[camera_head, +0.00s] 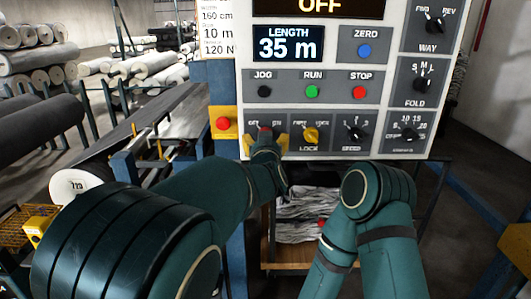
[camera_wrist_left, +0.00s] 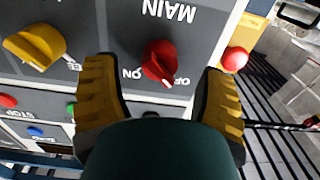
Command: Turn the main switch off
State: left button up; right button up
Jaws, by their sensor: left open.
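The main switch is a red rotary knob (camera_wrist_left: 161,62) on the grey control panel (camera_head: 343,138), with MAIN, ON and OFF lettering around it, upside down in the left wrist view. Its top also shows in the head view (camera_head: 265,129). My left gripper (camera_head: 265,143) is open in front of the panel. Its yellow fingers (camera_wrist_left: 161,68) stand on either side of the red knob, with a visible gap to each.
The yellow LOCK knob (camera_head: 311,135) sits right beside the main switch. A red button on a yellow plate (camera_head: 222,124) is on the other side. JOG, green RUN (camera_head: 312,91) and red STOP (camera_head: 359,92) buttons lie above. Grey rolls (camera_head: 40,130) fill the left.

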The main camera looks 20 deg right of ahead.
pick_arm(q)
jog(key=v, duration=0.9)
jog(key=shift+s+a, duration=0.15)
jog(key=shift+s, duration=0.25)
jog(key=a+f+g+y, duration=0.1)
jog(key=a+f+g, duration=0.1)
jog(key=a+f, duration=0.5)
jog(key=a+f+n+g+y, duration=0.1)
jog(key=a+f+g, duration=0.15)
jog(key=f, duration=0.85)
jog(key=a+f+g+y, duration=0.1)
jog(key=a+f+g, duration=0.1)
jog(key=a+f, duration=0.55)
jog(key=s+a+f+n+g, duration=0.1)
jog(key=s+a+f+g, duration=0.2)
jog(key=f, duration=0.4)
jog(key=s+a+f+n+g, duration=0.1)
jog(key=s+a+f, duration=0.2)
jog(key=s+f, duration=0.25)
jog(key=s+a+f+g+h, duration=0.1)
jog(key=s+f+g, duration=0.1)
jog(key=s+f, duration=0.2)
jog(key=s+a+f+n+g, duration=0.1)
jog(key=s+a+f+g, duration=0.1)
jog(key=s, duration=0.8)
jog(key=shift+a+f+n+g+h, duration=0.3)
jog(key=shift+f+g+h, duration=0.1)
jog(key=shift+f+g, duration=0.35)
jog(key=shift+s+f, duration=0.1)
